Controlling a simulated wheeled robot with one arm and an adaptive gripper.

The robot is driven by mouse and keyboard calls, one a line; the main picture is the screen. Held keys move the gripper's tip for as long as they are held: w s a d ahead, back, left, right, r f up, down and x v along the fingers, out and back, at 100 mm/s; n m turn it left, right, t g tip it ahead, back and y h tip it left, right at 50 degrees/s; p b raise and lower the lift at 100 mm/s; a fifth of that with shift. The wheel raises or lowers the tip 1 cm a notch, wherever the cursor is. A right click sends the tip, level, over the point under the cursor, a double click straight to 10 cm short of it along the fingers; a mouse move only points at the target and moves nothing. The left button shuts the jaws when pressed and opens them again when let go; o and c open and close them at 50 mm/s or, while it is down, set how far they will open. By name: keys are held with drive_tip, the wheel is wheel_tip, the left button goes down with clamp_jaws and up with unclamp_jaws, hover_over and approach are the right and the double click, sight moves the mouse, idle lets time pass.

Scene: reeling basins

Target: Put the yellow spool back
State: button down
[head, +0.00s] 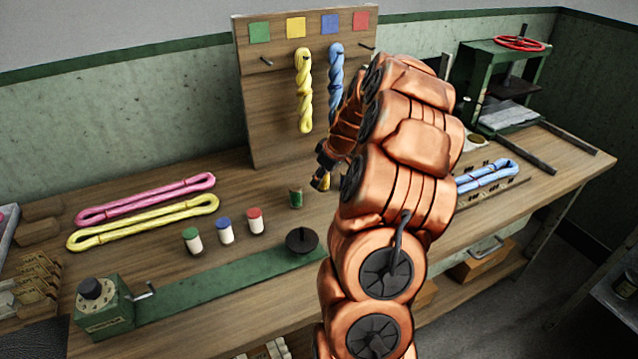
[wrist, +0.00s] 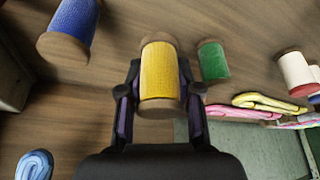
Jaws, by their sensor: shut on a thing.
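The yellow spool (wrist: 160,75) has yellow thread between wooden ends. It is between the two fingers of my gripper (wrist: 160,92), which is shut on it in the wrist view. In the head view the gripper (head: 322,165) is over the bench, left of my arm, and only a bit of the yellow spool (head: 325,182) shows. I cannot tell whether the spool touches the bench. A green spool (wrist: 212,60) stands close beside it, apart from the fingers; it also shows in the head view (head: 295,197). A blue spool (wrist: 72,30) is on the other side in the wrist view.
A peg board (head: 270,120) with colour squares holds a yellow skein (head: 304,90) and a blue skein (head: 335,85). Small pots with green (head: 192,240), blue (head: 225,231) and red (head: 255,221) tops stand before it. A winder (head: 103,305) and a green press (head: 500,85) flank the bench.

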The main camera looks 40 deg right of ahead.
drive_tip(key=shift+w+d+f, duration=0.1)
drive_tip(key=shift+w+f, duration=0.05)
drive_tip(key=shift+w, duration=0.4)
wheel_tip(320, 180, down, 3)
drive_tip(key=shift+r+p, duration=0.1)
drive_tip(key=shift+p, duration=0.85)
drive_tip(key=shift+f, duration=0.25)
drive_tip(key=shift+f, duration=0.2)
drive_tip(key=c, duration=0.8)
unclamp_jaws()
drive_tip(key=shift+r, duration=0.15)
